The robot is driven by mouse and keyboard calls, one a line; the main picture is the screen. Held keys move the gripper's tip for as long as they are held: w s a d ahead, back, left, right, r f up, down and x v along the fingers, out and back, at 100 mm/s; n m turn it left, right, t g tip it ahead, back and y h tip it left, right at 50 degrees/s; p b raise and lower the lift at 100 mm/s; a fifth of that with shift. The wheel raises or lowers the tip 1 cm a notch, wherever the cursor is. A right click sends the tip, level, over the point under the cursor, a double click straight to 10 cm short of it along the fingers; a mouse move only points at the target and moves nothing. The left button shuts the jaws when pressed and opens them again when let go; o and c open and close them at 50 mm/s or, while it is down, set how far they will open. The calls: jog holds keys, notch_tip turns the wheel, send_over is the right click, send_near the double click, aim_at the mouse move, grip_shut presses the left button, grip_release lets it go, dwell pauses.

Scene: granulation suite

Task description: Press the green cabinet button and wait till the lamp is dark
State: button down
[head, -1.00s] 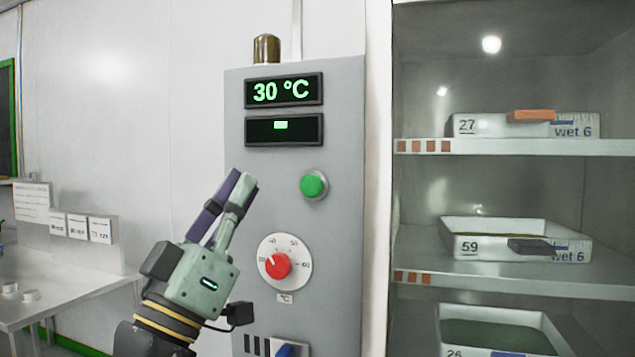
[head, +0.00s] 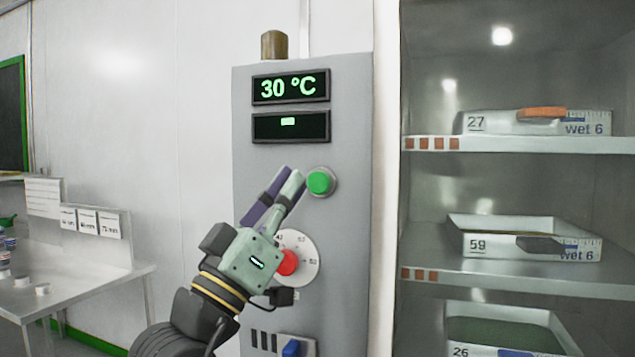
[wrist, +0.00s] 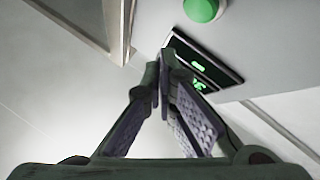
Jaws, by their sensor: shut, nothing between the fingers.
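The green button (head: 320,182) sits in a pale ring on the grey cabinet (head: 345,230). It also shows at the top of the wrist view (wrist: 203,9). My gripper (head: 291,172) is shut and empty, its fingertips just left of the button in the head view. I cannot tell whether the tips touch the panel; they do not cover the button. The lamp (head: 274,45) on top of the cabinet is dull brown and looks unlit. The upper display (head: 291,87) reads 30 °C. The lower display (head: 291,127) shows a short green bar.
A red dial (head: 287,262) is partly hidden behind my gripper. A blue switch (head: 291,348) is low on the panel. To the right, open shelves (head: 520,144) hold trays marked 27, 59 and 26. A metal table (head: 85,285) stands at left.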

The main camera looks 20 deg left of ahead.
jog(key=shift+w, duration=2.25)
jog(key=shift+w, duration=0.45)
jog(key=shift+w+d+b, duration=0.1)
jog(key=shift+w+b, duration=0.25)
jog(key=shift+w, duration=0.15)
dwell(0.5)
jog(key=shift+s, duration=0.95)
jog(key=shift+s, duration=0.1)
jog(key=s, duration=0.4)
jog(key=shift+s, duration=0.4)
